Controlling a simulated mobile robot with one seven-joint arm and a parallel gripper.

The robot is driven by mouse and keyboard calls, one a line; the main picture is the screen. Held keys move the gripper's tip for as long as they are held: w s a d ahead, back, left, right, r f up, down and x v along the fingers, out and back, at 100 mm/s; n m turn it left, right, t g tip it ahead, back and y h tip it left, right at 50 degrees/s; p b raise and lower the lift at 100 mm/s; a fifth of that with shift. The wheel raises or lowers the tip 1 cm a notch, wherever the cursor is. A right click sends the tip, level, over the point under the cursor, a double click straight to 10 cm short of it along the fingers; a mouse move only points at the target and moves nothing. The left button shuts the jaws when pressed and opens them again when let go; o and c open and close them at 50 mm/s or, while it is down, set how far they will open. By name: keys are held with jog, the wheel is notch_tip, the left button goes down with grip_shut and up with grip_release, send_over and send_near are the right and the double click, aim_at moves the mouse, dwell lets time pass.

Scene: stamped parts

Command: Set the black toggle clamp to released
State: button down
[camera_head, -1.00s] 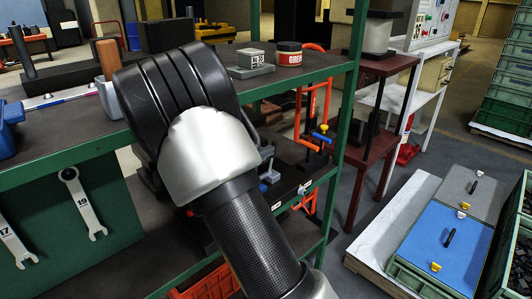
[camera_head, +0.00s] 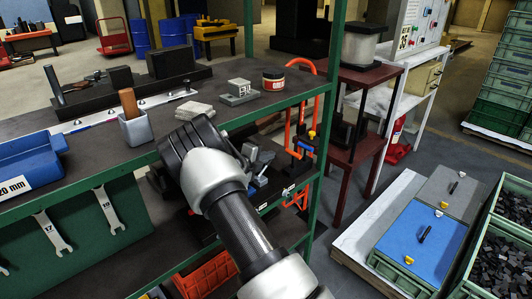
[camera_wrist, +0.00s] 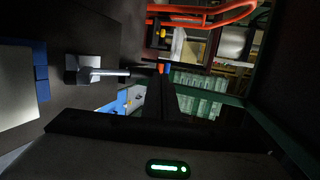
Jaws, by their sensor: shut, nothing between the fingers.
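I cannot single out the black toggle clamp with certainty. In the head view, small grey and blue hardware (camera_head: 262,181) sits on the lower shelf beside my arm, partly hidden by it. In the wrist view, a grey metal fixture (camera_wrist: 88,70) with a rod-like arm lies against a dark surface; small orange and blue tips show near the rod's far end. My gripper (camera_wrist: 160,98) is shut and empty, seen dark at the lower middle of the wrist view, apart from the fixture. In the head view my wrist hides it.
The green-framed shelf's upper board (camera_head: 95,160) holds a blue bin (camera_head: 28,160), a grey cup (camera_head: 134,129), grey blocks (camera_head: 239,93) and a tin (camera_head: 273,79). An orange frame (camera_head: 303,117) stands by the right post. Crates (camera_head: 420,240) sit on the floor at right.

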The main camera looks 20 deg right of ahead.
jog(key=d+f+p, duration=0.1)
jog(key=w+d+f+y+p, duration=0.1)
jog(key=shift+d+g, duration=0.35)
jog(key=shift+g, duration=0.05)
jog(key=shift+w+d+f+p, duration=0.2)
jog(key=shift+d+f+p, duration=0.2)
jog(key=shift+f, duration=0.35)
jog(key=p+v, duration=0.1)
jog(key=v, duration=1.6)
jog(key=shift+s+r, duration=0.2)
jog(key=shift+s, duration=0.05)
